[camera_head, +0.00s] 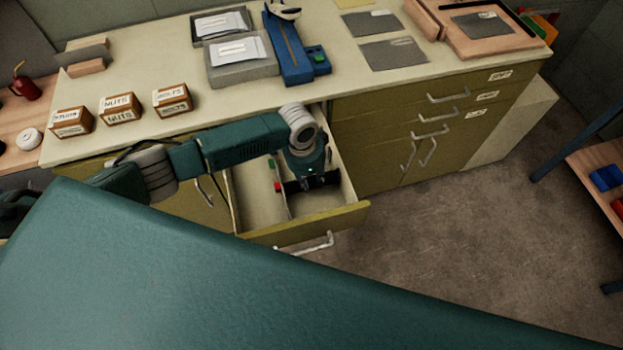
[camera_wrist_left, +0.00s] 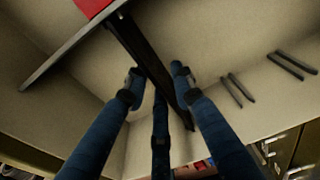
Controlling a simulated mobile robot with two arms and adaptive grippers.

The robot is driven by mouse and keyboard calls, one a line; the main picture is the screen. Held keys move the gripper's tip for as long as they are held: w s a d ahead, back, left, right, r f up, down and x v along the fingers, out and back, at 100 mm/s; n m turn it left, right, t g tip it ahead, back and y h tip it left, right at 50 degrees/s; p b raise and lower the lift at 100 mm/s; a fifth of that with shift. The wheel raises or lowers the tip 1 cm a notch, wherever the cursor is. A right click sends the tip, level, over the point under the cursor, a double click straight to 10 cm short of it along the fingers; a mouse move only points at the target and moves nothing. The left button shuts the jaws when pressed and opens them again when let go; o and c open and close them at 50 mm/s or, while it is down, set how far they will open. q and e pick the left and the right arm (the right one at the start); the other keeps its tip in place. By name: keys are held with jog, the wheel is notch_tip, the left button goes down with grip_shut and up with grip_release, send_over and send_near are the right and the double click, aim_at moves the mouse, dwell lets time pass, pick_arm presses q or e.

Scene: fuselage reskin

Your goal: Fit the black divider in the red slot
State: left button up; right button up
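The black divider (camera_wrist_left: 150,60) is a long dark strip that crosses the left wrist view at a slant. It also shows in the head view (camera_head: 322,180), low in the open drawer. My left gripper (camera_head: 305,184) reaches down into the drawer. In the left wrist view its blue fingers (camera_wrist_left: 157,72) are closed around the divider's two sides. The red slot marker (camera_wrist_left: 92,8) is on a thin grey partition, close to the divider's upper end. It also shows in the head view (camera_head: 278,187). Whether the divider's end touches the slot cannot be told. My right gripper is not in view.
The drawer (camera_head: 318,221) stands open below the counter. A grey partition (camera_wrist_left: 62,52) runs along inside it, with a green marker (camera_head: 271,163) farther back. Dark slot strips (camera_wrist_left: 236,90) line the pale drawer wall. Boxes (camera_head: 172,100) and trays stand on the counter above.

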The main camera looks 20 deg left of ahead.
pick_arm(q)
notch_tip(320, 180, up, 12)
jog(key=a, duration=0.1)
jog(key=shift+s, duration=0.45)
jog(key=shift+a+f, duration=0.1)
dwell(0.6)
